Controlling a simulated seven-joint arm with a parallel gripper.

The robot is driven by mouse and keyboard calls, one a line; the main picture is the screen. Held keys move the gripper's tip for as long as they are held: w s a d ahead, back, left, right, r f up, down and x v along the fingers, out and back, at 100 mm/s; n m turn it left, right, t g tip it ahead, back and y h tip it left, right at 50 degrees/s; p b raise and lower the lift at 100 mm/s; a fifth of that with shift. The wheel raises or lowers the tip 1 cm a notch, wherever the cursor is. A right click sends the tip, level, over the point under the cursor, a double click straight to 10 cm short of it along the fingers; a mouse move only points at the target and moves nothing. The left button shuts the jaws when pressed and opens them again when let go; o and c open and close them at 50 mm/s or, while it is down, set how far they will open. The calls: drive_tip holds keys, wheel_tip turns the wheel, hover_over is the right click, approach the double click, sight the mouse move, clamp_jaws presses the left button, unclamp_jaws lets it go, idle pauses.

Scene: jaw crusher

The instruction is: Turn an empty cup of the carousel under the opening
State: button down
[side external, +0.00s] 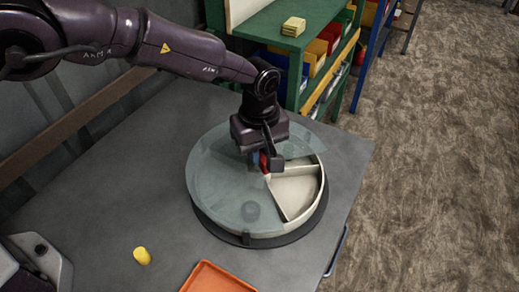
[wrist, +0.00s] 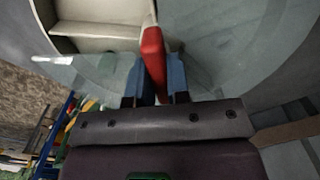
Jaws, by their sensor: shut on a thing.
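The carousel is a round cream tray (side external: 314,205) with dividers on a dark round base. A clear cover lies over most of it (side external: 225,185); its opening faces right. Bare cream compartment floor (side external: 297,190) shows in the opening, split by a divider, with nothing seen on it. A dark round thing (side external: 251,208) shows dimly under the cover's front part. My gripper (side external: 265,163) is over the carousel's middle, its blue fingers shut on a red piece (wrist: 153,55). In the wrist view the red piece joins a cream strip; an empty compartment (wrist: 95,38) lies beside it.
A yellow piece (side external: 142,256) lies on the grey table, left of the carousel. An orange tray (side external: 215,279) sits at the front edge of view. A green shelf with coloured bins (side external: 318,55) stands behind. The table left of the carousel is mostly clear.

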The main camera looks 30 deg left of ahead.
idle(0.3)
drive_tip(key=c, duration=1.1)
unclamp_jaws()
wheel_tip(320, 180, up, 13)
